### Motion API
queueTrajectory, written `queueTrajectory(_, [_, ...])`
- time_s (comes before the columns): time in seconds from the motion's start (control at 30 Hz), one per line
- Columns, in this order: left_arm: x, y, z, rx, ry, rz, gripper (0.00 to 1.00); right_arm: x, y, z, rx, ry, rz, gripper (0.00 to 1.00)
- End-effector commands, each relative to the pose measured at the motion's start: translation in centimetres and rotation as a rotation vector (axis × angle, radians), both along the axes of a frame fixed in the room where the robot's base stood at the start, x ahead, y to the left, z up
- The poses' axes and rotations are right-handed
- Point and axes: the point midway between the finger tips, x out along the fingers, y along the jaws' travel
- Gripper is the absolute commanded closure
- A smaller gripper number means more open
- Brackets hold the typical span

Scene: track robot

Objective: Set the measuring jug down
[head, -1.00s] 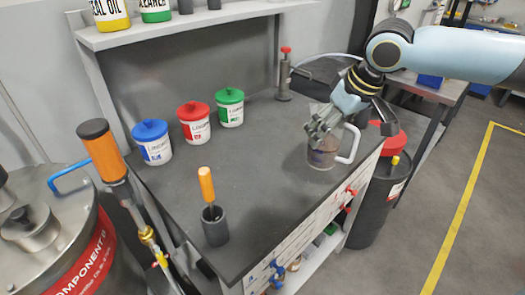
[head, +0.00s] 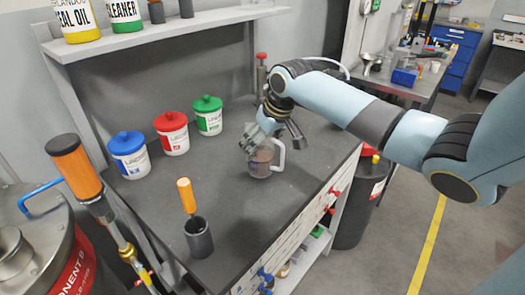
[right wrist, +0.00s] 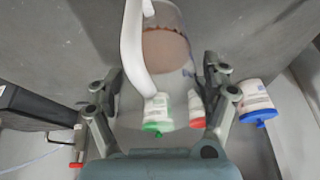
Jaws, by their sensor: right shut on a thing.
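The measuring jug (head: 262,163) is clear, with a white handle and a brownish content. It is upright over the right part of the dark workbench top (head: 240,205). My right gripper (head: 258,142) is shut on the jug from above and behind. In the right wrist view the jug (right wrist: 165,50) lies between the fingers of the right gripper (right wrist: 160,85), its handle towards the left finger. I cannot tell whether its base touches the bench. My left gripper is not in view.
Blue (head: 129,158), red (head: 172,136) and green (head: 208,118) lidded tubs stand in a row at the back left. An orange-handled tool (head: 186,194) stands in a dark cup (head: 198,238) near the front. Bench between them and the jug is clear.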

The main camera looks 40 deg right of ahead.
Motion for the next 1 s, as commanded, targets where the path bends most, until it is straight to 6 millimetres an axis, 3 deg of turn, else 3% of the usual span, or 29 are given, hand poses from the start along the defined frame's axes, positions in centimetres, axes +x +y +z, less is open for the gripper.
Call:
queueTrajectory(0.2, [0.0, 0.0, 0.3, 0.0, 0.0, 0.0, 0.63, 0.0, 0.0, -2.5, 0.0, -0.001, 0.0, 0.73])
queueTrajectory(0.57, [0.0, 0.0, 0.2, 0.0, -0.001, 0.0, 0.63, -0.1, 0.0, -3.0, 0.0, -0.001, 0.0, 0.73])
queueTrajectory(0.6, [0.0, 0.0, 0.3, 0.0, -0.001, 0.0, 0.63, -0.1, 0.0, -3.0, 0.0, 0.0, 0.0, 0.16])
queueTrajectory(0.73, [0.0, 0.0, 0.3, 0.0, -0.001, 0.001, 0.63, -0.1, 0.0, -2.9, 0.0, 0.0, 0.0, 0.0])
queueTrajectory(1.0, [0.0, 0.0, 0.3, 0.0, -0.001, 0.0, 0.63, -0.1, 0.0, -2.9, -0.001, 0.0, 0.0, 0.0])
